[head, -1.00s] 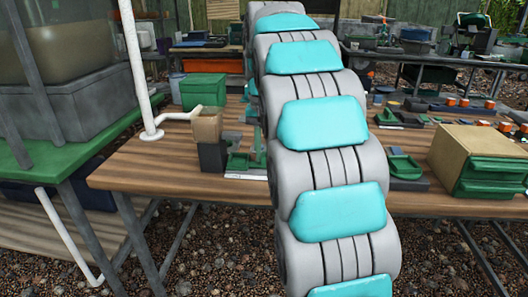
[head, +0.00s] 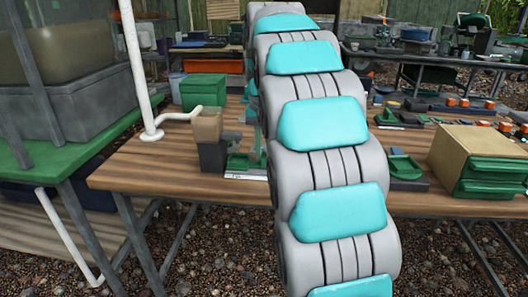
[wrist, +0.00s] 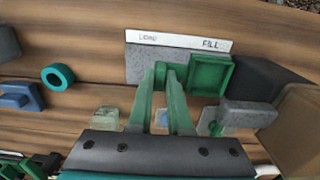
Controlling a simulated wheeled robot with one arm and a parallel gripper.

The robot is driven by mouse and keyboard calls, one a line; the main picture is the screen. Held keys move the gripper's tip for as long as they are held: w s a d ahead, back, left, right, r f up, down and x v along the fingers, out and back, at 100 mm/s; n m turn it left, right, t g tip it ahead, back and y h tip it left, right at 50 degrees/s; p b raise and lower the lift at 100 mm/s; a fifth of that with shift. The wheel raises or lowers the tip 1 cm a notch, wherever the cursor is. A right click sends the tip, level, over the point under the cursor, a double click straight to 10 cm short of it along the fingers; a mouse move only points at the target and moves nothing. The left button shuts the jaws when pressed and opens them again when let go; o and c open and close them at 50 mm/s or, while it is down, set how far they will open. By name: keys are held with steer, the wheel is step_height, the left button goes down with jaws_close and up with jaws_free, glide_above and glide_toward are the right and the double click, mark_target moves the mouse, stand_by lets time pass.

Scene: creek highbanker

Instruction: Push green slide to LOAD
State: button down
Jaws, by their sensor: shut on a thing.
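The green slide (wrist: 210,74) has a square, tray-like part in the wrist view. The strip reads FILL at the right and a blurred word, seemingly LOAD, at the left. The square part is at the FILL end, beside a dark block (wrist: 262,78). My gripper (wrist: 165,76) has its green fingers closed on a small green piece at the slide's left side. In the head view the slide (head: 241,161) shows small beside my arm, which hides part of the station.
A tan hopper (head: 207,124) tops the dark block, close to the slide. A white pipe (head: 133,65) stands left of it. A green box (head: 203,91) is behind. A teal ring (wrist: 58,77) lies on the wooden bench (head: 150,165). Bare bench lies at the left front.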

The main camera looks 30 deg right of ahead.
stand_by(0.3)
steer(key=s+d, duration=0.1)
steer(key=d, duration=0.1)
steer(key=s+d, duration=0.2)
steer(key=d, duration=0.1)
steer(key=s+d, duration=0.2)
steer(key=shift+d+r, duration=0.1)
steer(key=shift+d, duration=0.15)
steer(key=c, duration=0.8)
jaws_free()
steer(key=shift+d, duration=0.1)
steer(key=shift+c, duration=0.2)
steer(key=shift+r, duration=0.85)
step_height(320, 180, up, 6)
steer(key=p, duration=0.1)
steer(key=shift+p, duration=0.4)
